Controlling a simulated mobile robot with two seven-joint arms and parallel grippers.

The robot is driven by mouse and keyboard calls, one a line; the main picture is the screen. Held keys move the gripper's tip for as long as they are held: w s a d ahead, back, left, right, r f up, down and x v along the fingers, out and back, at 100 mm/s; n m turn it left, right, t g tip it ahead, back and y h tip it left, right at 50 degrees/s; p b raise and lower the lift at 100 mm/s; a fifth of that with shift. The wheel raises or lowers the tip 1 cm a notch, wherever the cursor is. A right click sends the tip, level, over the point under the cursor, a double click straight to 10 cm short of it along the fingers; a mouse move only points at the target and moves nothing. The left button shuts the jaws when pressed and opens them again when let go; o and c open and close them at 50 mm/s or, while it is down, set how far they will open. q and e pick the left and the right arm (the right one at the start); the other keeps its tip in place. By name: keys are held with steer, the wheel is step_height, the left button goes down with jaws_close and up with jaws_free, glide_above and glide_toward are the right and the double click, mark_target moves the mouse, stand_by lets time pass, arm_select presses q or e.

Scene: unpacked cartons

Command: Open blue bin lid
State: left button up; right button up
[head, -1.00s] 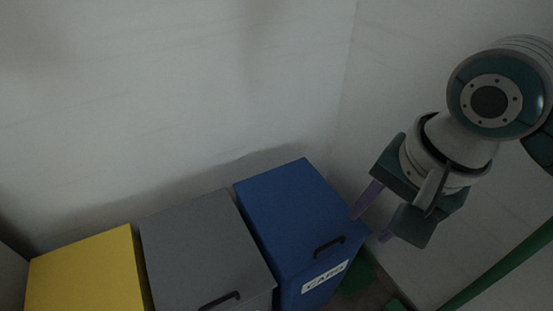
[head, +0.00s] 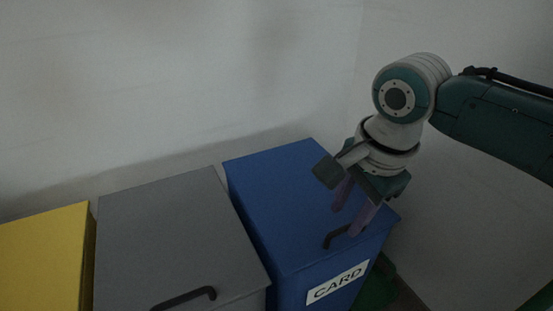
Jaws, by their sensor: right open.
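The blue bin (head: 290,195) stands at the right of a row of bins, with its lid shut. A dark handle (head: 336,238) sits at the front edge of the lid, above a white label reading CARD (head: 337,282). My right gripper (head: 345,222) is open, with its purple fingers pointing down over the front right of the lid, close to the handle. I cannot tell whether a finger touches the handle, and part of the handle is hidden behind a finger. My left gripper is not in view.
A grey bin (head: 175,230) with a dark handle (head: 185,298) stands just left of the blue bin. A yellow bin (head: 40,255) is further left. A pale wall (head: 150,80) runs behind them. Something green (head: 376,290) is low at the right.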

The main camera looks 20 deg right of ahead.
mark_target(339, 230)
steer(key=f, duration=0.1)
steer(key=f+b, duration=0.1)
steer(key=f, duration=0.1)
steer(key=shift+w+f+b, duration=0.3)
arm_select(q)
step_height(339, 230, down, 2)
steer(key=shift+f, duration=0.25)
arm_select(e)
jaws_close()
steer(key=shift+r, duration=0.1)
stand_by(0.8)
